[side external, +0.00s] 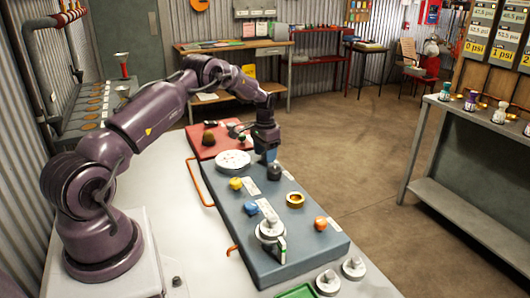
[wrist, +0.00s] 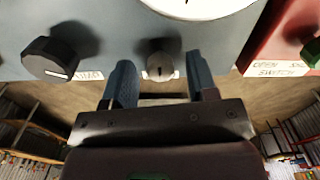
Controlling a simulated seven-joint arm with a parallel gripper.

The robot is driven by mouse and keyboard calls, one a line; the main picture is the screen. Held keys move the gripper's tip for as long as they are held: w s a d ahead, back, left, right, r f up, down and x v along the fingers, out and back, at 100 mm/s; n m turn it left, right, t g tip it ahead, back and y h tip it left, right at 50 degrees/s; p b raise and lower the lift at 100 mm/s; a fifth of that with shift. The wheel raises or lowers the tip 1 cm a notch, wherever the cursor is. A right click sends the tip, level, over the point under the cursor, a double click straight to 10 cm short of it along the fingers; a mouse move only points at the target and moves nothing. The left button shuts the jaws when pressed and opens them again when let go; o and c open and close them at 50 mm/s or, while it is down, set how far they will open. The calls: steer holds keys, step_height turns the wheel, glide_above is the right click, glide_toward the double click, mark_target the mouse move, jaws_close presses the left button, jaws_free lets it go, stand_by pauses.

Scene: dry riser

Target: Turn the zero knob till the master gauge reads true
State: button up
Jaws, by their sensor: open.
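My gripper (side external: 267,157) points down over the far end of the grey-blue panel (side external: 222,185). In the wrist view its two blue fingers (wrist: 160,78) are apart, one on each side of a small grey knob (wrist: 160,66) with a dark slot. I cannot tell whether they touch it. This small knob sits just below a white round dial (wrist: 205,8), probably the master gauge; the dial also shows in the side view (side external: 233,160). The dial is cut off in the wrist view and its reading cannot be read. The small knob is hidden in the side view.
A black knob (wrist: 50,58) with a white mark stands left of the fingers in the wrist view. A red box (wrist: 270,45) with a label and green knob (wrist: 311,52) is at the right. Yellow (side external: 236,183), blue (side external: 250,208) and orange (side external: 320,223) knobs stand along the panel.

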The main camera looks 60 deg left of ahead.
steer(key=c, duration=0.9)
steer(key=shift+c, duration=0.2)
steer(key=shift+n, duration=0.4)
steer(key=n, duration=0.3)
steer(key=shift+r, duration=0.1)
steer(key=shift+n, duration=2)
steer(key=o, duration=0.9)
steer(key=shift+o, duration=0.2)
